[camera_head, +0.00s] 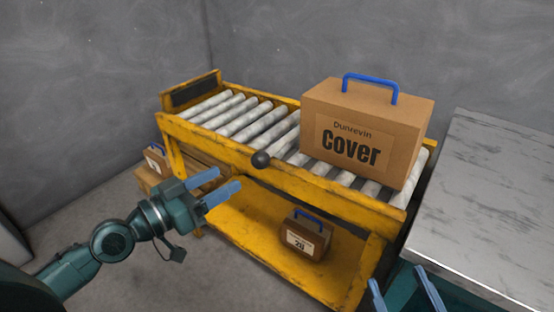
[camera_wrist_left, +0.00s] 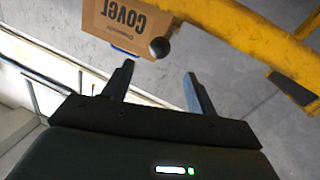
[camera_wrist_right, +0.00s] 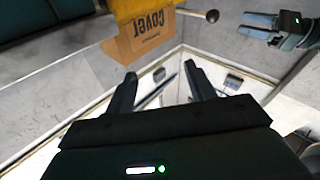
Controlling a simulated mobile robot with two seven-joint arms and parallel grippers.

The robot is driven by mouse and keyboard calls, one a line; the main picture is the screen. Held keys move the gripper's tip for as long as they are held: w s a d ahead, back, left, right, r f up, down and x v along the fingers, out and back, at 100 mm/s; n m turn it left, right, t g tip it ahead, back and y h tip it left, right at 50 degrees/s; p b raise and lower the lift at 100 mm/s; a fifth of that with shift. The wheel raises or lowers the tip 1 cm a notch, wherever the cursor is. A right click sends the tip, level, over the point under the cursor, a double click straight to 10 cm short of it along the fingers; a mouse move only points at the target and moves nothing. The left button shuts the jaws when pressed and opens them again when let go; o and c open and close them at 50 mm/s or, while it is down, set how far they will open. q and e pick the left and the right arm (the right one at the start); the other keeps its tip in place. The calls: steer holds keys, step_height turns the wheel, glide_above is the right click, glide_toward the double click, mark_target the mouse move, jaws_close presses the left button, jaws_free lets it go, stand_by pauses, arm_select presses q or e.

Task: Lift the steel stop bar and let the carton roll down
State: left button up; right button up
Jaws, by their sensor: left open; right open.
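The large brown carton (camera_head: 360,130), labelled "Dunrevin Cover" with a blue handle, stands upright on the rollers at the right part of the yellow conveyor. A black ball knob (camera_head: 261,159) sticks out at the conveyor's front rail, left of the carton. In the right wrist view a short steel bar (camera_wrist_right: 191,13) runs from the carton's side to this knob; in the head view the bar is mostly hidden. My left gripper (camera_head: 222,184) is open and empty, apart from the knob, below and left of it. My right gripper (camera_head: 404,286) is open and empty at the bottom edge.
Rollers (camera_head: 245,118) left of the carton are bare. A small carton (camera_head: 308,235) sits on the yellow lower shelf (camera_head: 245,225), and another (camera_head: 157,160) stands at the left. A grey metal table (camera_head: 490,200) stands close on the right, beside the conveyor.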

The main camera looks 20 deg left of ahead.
mark_target(267, 153)
arm_select(q)
steer(key=p+x, duration=0.2)
steer(key=x, duration=1)
steer(key=shift+w+d, duration=0.2)
steer(key=shift+w, duration=0.05)
steer(key=shift+c, duration=0.2)
steer(key=shift+r, duration=0.1)
jaws_close()
